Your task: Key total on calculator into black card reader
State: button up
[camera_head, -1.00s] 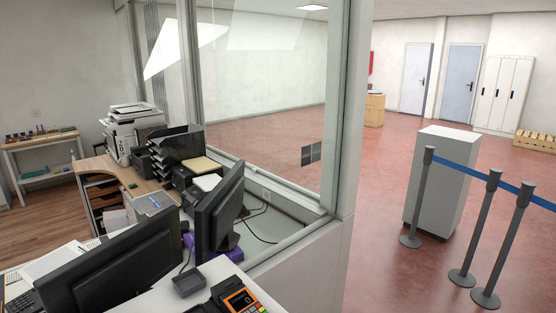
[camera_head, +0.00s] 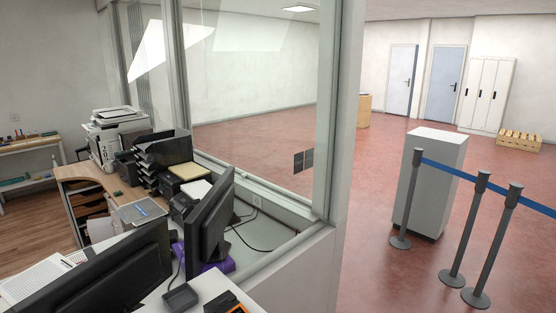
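A black device with an orange face (camera_head: 230,303) shows at the bottom edge of the picture, on the white counter. It looks like the card reader, but most of it is cut off. A small dark grey box (camera_head: 181,297) lies on the counter to its left, with a cable running up from it. I cannot tell whether any thing in view is the calculator. My gripper is not in view.
Two black monitors, a near one (camera_head: 98,275) and one by the glass (camera_head: 209,222), stand on the counter. A printer (camera_head: 117,135) stands behind. Beyond the glass are a grey cabinet (camera_head: 427,185) and barrier posts (camera_head: 466,230) on open red floor.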

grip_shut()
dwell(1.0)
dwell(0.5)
